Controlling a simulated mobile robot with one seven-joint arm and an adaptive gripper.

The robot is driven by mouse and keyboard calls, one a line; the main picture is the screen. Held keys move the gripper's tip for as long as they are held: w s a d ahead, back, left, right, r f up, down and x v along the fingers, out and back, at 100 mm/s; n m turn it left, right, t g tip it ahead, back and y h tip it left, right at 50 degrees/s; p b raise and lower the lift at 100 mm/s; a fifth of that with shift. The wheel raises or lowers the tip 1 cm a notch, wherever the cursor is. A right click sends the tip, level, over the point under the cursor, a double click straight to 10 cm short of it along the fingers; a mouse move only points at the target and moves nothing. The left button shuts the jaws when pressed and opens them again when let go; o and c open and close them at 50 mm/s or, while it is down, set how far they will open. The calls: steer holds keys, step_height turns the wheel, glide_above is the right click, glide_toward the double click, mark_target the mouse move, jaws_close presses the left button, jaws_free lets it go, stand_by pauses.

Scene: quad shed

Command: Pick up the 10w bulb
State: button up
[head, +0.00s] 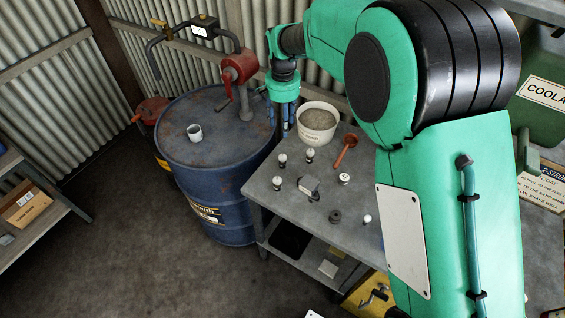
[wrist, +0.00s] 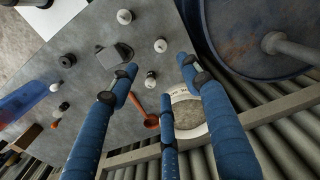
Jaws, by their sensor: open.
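Several small bulbs with white tops and dark bases stand on the grey metal bench; I cannot read any wattage, so I cannot tell which is the 10w bulb. In the head view there is a left back bulb (head: 282,158), a left front bulb (head: 277,183), a bulb near the scoop (head: 310,154) and a right front bulb (head: 367,219). My gripper (head: 285,128) is above the bench's back left, beside the bucket. In the wrist view its blue fingers (wrist: 152,88) are spread and empty, with one bulb (wrist: 150,79) showing between the tips, below them.
A white bucket (head: 318,118) of grey grains and a red scoop (head: 346,151) are at the bench's back. A grey block (head: 309,187) and a dark ring-like piece (head: 335,216) lie among the bulbs. A blue drum (head: 210,155) with a pump stands left. My arm hides the bench's right.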

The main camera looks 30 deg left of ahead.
glide_above(282, 155)
step_height(282, 155, down, 5)
steer(key=shift+w+f, duration=0.15)
steer(key=shift+f, duration=0.35)
steer(key=shift+f, duration=0.1)
steer(key=shift+f, duration=4.2)
steer(key=shift+f, duration=0.1)
steer(key=shift+f+b, duration=0.35)
steer(key=shift+f, duration=2.15)
jaws_close()
